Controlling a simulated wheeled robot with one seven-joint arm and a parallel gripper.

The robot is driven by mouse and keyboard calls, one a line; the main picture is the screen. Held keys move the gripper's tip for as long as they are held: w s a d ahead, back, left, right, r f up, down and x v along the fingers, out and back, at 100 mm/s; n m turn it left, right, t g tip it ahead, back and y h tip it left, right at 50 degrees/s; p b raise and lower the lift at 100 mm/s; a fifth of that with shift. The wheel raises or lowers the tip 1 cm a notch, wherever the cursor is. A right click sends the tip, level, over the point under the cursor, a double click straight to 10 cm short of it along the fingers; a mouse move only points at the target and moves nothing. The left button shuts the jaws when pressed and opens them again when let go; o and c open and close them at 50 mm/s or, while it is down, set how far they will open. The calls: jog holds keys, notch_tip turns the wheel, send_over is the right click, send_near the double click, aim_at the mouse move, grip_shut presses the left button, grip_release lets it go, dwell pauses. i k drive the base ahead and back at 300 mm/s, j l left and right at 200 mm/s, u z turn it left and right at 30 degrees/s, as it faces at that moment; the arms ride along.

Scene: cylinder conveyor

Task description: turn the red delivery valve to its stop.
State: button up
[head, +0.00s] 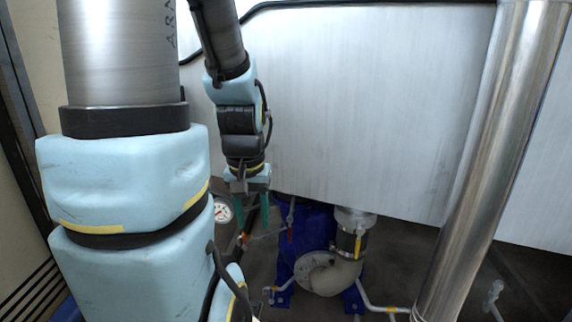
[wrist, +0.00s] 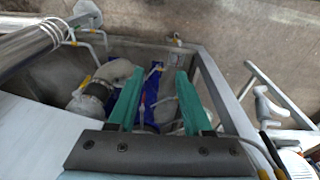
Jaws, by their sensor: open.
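In the wrist view my gripper (wrist: 160,72) reaches over the blue pump frame (wrist: 150,90), fingers apart.
A pale pump body (head: 325,275) and thin pipes surround the valve. A round gauge (head: 221,212) is left of my gripper. A large pale panel (head: 350,110) hangs above the pump, and a thick shiny pipe (head: 490,160) runs down at right. Room around the pump is tight.

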aim_at(290, 219)
jog(key=i+j+z, duration=0.35)
jog(key=j, duration=0.45)
jog(key=j+z, duration=0.35)
jog(key=j, duration=0.5)
jog(key=j+z, duration=0.4)
jog(key=j, duration=0.5)
